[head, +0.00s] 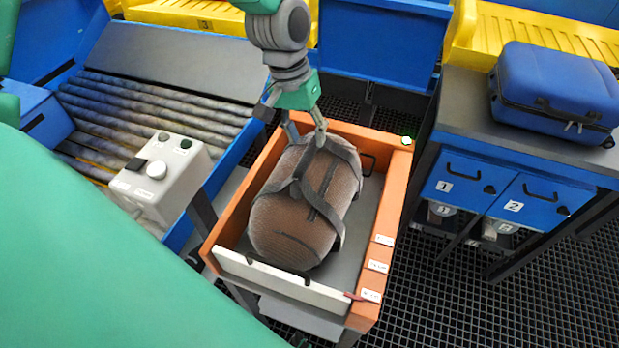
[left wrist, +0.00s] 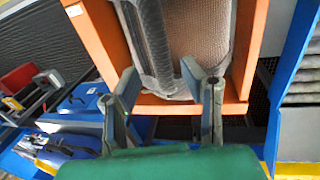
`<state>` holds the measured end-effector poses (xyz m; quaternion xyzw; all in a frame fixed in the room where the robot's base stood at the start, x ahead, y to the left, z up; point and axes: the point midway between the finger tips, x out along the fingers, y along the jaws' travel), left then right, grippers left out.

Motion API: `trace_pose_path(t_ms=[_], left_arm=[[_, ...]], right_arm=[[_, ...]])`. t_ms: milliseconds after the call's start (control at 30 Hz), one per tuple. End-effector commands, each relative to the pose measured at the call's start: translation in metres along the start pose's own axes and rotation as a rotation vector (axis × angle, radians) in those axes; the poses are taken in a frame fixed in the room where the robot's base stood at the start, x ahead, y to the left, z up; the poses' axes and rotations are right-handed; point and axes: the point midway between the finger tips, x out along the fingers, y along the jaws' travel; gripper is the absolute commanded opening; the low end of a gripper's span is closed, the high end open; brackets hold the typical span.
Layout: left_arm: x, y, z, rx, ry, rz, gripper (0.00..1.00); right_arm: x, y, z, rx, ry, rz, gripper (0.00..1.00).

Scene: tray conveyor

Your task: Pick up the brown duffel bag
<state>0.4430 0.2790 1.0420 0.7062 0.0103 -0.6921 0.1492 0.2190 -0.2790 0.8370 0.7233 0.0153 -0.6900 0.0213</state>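The brown duffel bag (head: 290,225) lies lengthwise in an orange-sided tray (head: 395,205), with dark straps over it. My left gripper (head: 306,138) is at the bag's far end, pointing down, its fingers spread over the bag's top edge and straps. In the left wrist view the two fingers of the left gripper (left wrist: 166,82) stand apart, with the woven bag (left wrist: 198,35) and a dark strap (left wrist: 150,40) just beyond them. I cannot tell whether a finger touches the bag. My right gripper is not in view.
A grey control box (head: 160,180) with buttons stands left of the tray, before a roller conveyor (head: 160,110). A blue suitcase (head: 555,90) lies on a counter at the right, above blue drawers (head: 490,185). The tray's orange and white walls surround the bag closely.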

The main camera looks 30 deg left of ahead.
Motion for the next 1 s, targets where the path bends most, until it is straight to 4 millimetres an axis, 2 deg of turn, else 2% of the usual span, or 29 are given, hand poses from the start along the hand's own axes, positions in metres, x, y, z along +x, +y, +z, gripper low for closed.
trace_pose_path(t_ms=[300, 400, 1000], left_arm=[[0.043, -0.004, 0.002, 0.001, -0.004, 0.0, 0.37], [0.05, -0.004, 0.002, 0.001, -0.003, 0.0, 0.37], [0.053, -0.004, 0.002, 0.001, -0.002, 0.0, 0.37]], right_arm=[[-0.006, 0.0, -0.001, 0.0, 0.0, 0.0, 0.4], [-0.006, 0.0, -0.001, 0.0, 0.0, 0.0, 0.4], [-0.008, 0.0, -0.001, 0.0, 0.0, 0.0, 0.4]])
